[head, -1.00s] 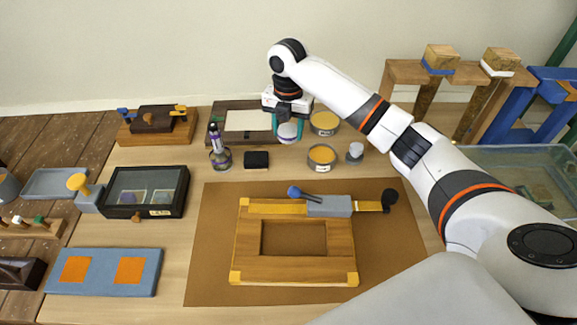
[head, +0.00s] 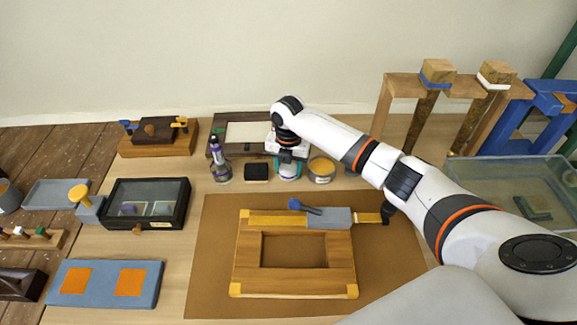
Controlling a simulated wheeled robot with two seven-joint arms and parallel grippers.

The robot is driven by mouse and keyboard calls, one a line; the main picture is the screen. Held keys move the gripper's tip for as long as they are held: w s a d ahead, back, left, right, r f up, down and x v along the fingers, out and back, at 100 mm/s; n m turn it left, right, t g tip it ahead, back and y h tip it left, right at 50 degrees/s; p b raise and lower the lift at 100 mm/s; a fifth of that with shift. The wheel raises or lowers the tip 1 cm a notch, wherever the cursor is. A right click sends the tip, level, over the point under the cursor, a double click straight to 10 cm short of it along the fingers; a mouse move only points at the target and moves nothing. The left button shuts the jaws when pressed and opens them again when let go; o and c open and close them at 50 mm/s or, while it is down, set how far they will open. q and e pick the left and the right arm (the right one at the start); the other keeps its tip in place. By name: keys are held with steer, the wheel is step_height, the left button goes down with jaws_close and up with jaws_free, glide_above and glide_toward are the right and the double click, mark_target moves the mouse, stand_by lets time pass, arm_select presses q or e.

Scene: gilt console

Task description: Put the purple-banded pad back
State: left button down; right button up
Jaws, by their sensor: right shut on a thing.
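My right gripper (head: 289,163) is shut on a pale, rounded pad with a bluish-purple band (head: 289,172). The pad is upright and low at the back of the bench, between a small black block (head: 256,172) and an open tin of yellow stuff (head: 321,170). The jaws cover part of the pad, and I cannot tell whether its underside touches the bench. My left gripper is not in view.
A purple-topped bottle (head: 219,162) stands left of the black block. A dark framed tray (head: 240,152) lies behind. A wooden frame (head: 250,278) lies on the brown mat (head: 209,240). A wooden stand (head: 400,88) and a clear bin (head: 480,164) are at right.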

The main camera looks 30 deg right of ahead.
mark_target(289, 167)
steer(key=shift+f, duration=0.1)
steer(key=o, duration=0.9)
step_height(289, 167, up, 12)
steer(key=shift+r+b, duration=0.2)
steer(key=shift+b, duration=0.2)
